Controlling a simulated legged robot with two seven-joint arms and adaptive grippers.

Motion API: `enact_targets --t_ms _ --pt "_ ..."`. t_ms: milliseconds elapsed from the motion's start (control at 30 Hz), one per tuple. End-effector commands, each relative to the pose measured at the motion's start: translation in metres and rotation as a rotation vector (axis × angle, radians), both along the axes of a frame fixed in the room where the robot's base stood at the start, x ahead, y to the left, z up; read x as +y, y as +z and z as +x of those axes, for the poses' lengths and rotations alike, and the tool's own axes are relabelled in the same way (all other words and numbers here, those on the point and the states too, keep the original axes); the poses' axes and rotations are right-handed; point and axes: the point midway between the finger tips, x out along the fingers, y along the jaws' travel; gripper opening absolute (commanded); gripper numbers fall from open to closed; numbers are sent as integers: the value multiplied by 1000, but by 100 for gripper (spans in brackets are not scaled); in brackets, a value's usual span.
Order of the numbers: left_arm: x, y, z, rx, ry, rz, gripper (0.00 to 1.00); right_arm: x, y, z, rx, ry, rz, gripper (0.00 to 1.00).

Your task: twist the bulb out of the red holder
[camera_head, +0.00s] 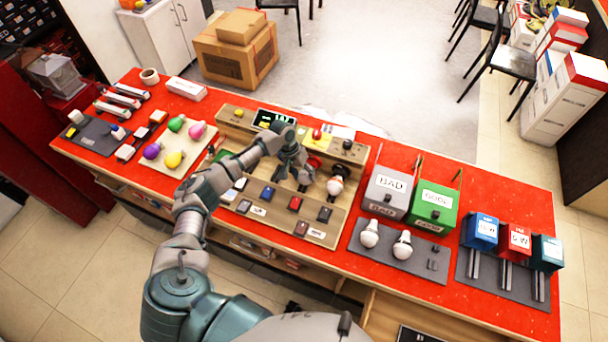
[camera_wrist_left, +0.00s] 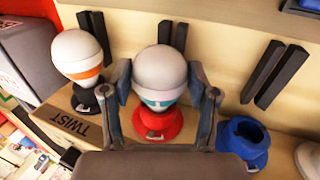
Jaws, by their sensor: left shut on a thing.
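In the left wrist view a white bulb (camera_wrist_left: 162,72) with a teal band stands upright in the red holder (camera_wrist_left: 158,124). My left gripper (camera_wrist_left: 163,88) is shut on this bulb, with one finger on each side of it. In the head view my left gripper (camera_head: 300,178) is over the middle of the wooden board (camera_head: 275,212), and it mostly hides the bulb. Part of the red holder (camera_head: 314,161) shows beside it there. The bulb's base is inside or at the holder's mouth; the exact seating is hidden. My right gripper is not in view.
An orange-banded bulb (camera_wrist_left: 77,56) stands in a black holder close to my left finger. An empty blue holder (camera_wrist_left: 243,140) is on the other side. BAD (camera_head: 388,190) and GOOD (camera_head: 433,206) boxes stand right of the board. Two white bulbs (camera_head: 369,234) rest in front of them.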

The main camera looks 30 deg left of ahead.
Motion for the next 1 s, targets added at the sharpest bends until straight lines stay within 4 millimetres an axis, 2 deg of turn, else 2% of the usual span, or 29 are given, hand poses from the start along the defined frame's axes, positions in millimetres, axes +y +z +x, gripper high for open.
enact_targets --t_ms 567,1000 --pt "3 -5 -2 -2 4 -143 26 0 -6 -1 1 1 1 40" --pt "3 -1 -13 -1 3 -139 26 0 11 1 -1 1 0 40"
